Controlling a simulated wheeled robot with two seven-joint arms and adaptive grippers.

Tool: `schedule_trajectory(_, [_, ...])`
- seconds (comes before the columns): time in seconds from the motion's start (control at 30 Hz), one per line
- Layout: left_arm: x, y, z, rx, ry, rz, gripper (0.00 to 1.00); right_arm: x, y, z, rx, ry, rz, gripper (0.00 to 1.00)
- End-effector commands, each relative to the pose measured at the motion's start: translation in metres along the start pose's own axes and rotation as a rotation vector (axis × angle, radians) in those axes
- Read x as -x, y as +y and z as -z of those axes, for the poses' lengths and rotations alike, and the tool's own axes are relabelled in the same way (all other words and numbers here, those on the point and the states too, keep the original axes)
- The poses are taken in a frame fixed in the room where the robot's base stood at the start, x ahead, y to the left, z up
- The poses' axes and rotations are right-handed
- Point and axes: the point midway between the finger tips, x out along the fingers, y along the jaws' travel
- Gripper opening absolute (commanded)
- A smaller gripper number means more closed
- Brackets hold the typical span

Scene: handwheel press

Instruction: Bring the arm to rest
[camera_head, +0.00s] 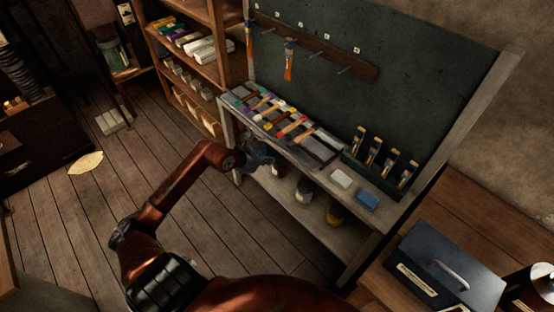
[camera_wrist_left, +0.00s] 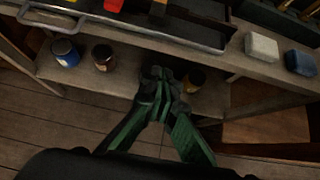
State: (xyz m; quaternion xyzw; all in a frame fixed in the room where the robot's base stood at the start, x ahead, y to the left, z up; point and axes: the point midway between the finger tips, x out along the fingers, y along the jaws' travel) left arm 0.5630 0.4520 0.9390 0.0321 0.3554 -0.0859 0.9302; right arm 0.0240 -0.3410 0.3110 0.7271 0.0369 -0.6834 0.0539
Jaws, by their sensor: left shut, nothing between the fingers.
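My left arm reaches in from the lower left in the head view, with its elbow bent. My left gripper (camera_head: 260,155) is by the left front of the workbench (camera_head: 226,128), close to the edge of its top. In the left wrist view the left gripper (camera_wrist_left: 162,82) is shut and empty, its green fingers together at the tips. The fingers point toward the bench's lower shelf (camera_wrist_left: 110,82), below the tray. I cannot tell whether they touch anything. My right gripper is not in view.
A tray (camera_head: 318,158) of coloured tools lies on the bench, with a white block (camera_head: 341,179) and a blue block (camera_head: 367,201) beside it. Jars such as a blue one (camera_wrist_left: 65,53) stand on the lower shelf. A dark box (camera_head: 445,268) is at right. The floor at left is mostly clear.

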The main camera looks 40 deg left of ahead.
Motion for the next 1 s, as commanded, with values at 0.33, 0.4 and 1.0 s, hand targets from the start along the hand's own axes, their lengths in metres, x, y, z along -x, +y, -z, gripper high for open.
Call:
schedule_trajectory(0.33, [0.014,-0.002,-0.001,-0.001,0.001,0.003,0.00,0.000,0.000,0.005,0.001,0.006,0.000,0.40])
schedule_trajectory(0.4, [0.013,-0.002,0.000,0.006,0.001,0.007,0.00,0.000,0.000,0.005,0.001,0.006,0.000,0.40])
schedule_trajectory(1.0, [-0.124,0.011,0.218,1.655,-0.194,0.227,0.00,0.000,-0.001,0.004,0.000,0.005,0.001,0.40])
